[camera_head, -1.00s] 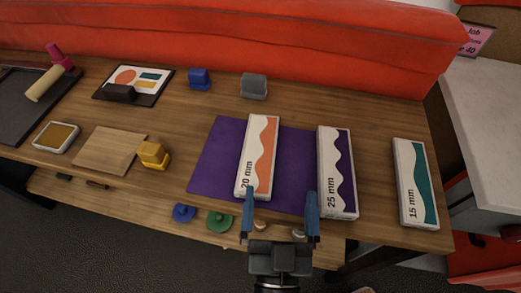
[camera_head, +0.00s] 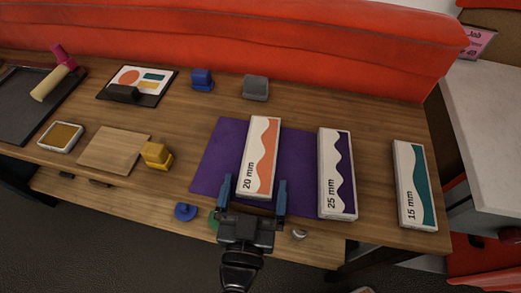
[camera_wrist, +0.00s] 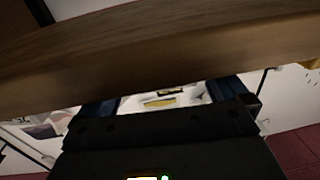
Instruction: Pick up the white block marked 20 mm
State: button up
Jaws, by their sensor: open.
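The white block marked 20 mm (camera_head: 251,165), with an orange wavy side, lies on a purple mat (camera_head: 212,165) on the wooden table. My gripper (camera_head: 253,190) is open, its two blue fingers to either side of the block's near end in the head view. I cannot tell its height relative to the block. In the wrist view the blue fingers (camera_wrist: 165,100) are spread, with the table's edge (camera_wrist: 170,60) across the picture; the block is not seen there.
A block marked 25 mm (camera_head: 336,180) lies close on the right, and a block marked 15 mm (camera_head: 405,180) farther right. A yellow block (camera_head: 156,156) and a wooden board (camera_head: 110,150) are left. Blue (camera_head: 185,212) and green (camera_head: 213,218) knobbed items sit on the lower shelf.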

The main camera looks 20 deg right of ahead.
jog(key=shift+w+d, duration=0.25)
jog(key=shift+w, duration=0.3)
jog(key=shift+c, duration=0.5)
jog(key=c, duration=0.9)
jog(key=shift+c, duration=0.2)
jog(key=shift+r, duration=0.15)
